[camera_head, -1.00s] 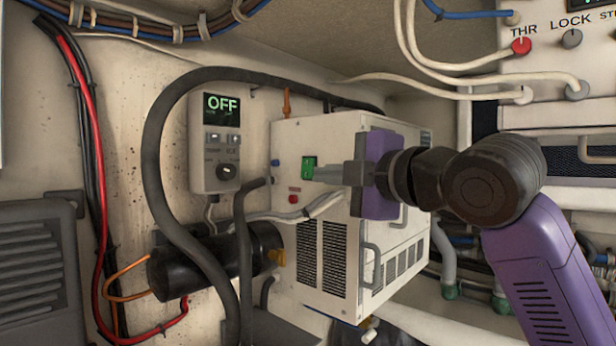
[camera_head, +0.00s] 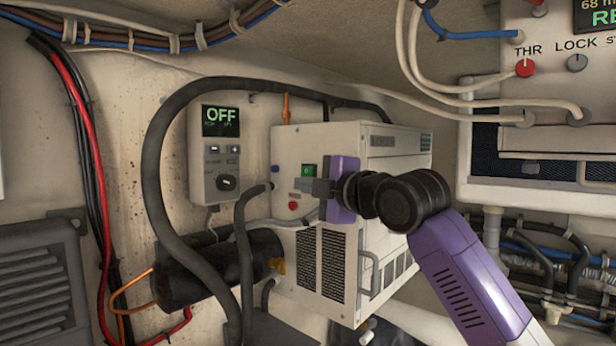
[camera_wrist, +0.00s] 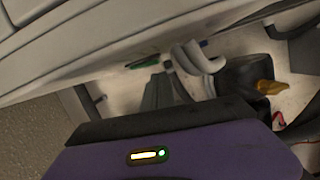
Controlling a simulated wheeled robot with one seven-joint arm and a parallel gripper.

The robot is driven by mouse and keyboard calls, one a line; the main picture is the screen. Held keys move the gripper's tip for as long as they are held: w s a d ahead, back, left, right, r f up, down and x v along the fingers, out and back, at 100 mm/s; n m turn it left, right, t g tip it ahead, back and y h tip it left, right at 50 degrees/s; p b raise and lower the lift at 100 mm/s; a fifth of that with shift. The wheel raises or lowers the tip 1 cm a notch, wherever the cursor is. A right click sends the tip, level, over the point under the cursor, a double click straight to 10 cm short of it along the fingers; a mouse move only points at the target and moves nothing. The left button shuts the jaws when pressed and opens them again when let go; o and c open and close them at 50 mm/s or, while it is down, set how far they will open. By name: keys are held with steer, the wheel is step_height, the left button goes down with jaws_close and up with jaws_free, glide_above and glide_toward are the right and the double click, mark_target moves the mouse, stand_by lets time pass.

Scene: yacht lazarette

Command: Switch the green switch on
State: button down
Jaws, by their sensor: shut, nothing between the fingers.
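The green switch (camera_head: 309,171) is on the front face of the white box unit (camera_head: 330,240), above a small red button (camera_head: 293,205). My gripper (camera_head: 298,185) is shut and empty. Its grey fingertips are just below and slightly left of the switch in the head view; I cannot tell if they touch the panel. In the wrist view the green switch (camera_wrist: 143,61) shows as a thin strip seen edge-on, just beyond the fingers (camera_wrist: 158,90). Whether the switch has tipped is too small to tell. The wall controller (camera_head: 214,150) left of the box reads OFF.
A thick dark hose (camera_head: 152,170) loops around the controller and over the box. A black cylinder (camera_head: 205,272) lies at the lower left of the box. A grey handle (camera_head: 370,273) sticks out from the box's side. A panel with knobs (camera_head: 560,75) is at upper right.

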steer(key=shift+w+d+f, duration=0.1)
steer(key=shift+w+d, duration=0.1)
steer(key=shift+w, duration=0.1)
steer(key=shift+w+d+n+b, duration=0.15)
steer(key=shift+d+n+b, duration=0.1)
steer(key=shift+n+b, duration=0.15)
steer(key=shift+f, duration=0.1)
